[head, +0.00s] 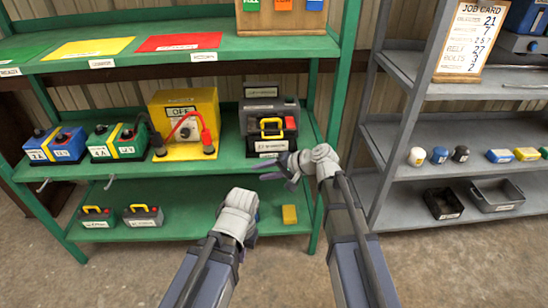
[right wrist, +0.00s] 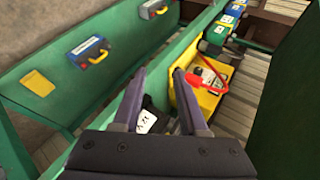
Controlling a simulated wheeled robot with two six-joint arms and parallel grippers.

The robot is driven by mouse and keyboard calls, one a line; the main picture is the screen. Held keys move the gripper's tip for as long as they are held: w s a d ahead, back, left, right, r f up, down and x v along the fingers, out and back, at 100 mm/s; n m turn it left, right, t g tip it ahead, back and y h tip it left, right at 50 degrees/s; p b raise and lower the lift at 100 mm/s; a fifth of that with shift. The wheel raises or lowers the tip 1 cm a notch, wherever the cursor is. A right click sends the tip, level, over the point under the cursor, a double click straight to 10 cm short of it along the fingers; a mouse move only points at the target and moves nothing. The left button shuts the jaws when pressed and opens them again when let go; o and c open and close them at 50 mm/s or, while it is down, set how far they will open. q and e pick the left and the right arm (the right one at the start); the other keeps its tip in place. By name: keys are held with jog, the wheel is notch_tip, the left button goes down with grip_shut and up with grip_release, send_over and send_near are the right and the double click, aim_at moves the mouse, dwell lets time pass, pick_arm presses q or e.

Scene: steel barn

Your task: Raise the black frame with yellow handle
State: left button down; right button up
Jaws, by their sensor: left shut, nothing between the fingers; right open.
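The black frame (head: 253,136) with its yellow handle (head: 271,121) stands upright on the green rack's middle shelf, against the front of a grey-black machine (head: 288,106). A white label is on its lower front. My right gripper (head: 283,169) is open, just below and in front of the frame, apart from the handle. In the right wrist view, the open fingers (right wrist: 157,101) have a dark part with a white label (right wrist: 146,122) beyond them; I cannot tell whether it is the frame. My left gripper (head: 251,238) is shut and empty, lower, before the bottom shelf; its fingertips are mostly hidden.
A yellow box (head: 200,102) with red and black clamps stands left of the machine, with blue (head: 57,144) and green (head: 117,141) batteries farther left. A grey rack (head: 400,132) stands close on the right.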

jog(key=w+d+r+m+t+y+b, duration=0.2)
jog(key=w+d+m+t+b, duration=0.35)
jog(key=w+d, duration=0.5)
pick_arm(q)
notch_tip(320, 180, down, 8)
jog(key=shift+f, duration=0.15)
pick_arm(e)
jog(key=shift+m+t, duration=0.45)
jog(key=shift+x, duration=4.3)
jog(key=shift+c, duration=0.2)
grip_shut()
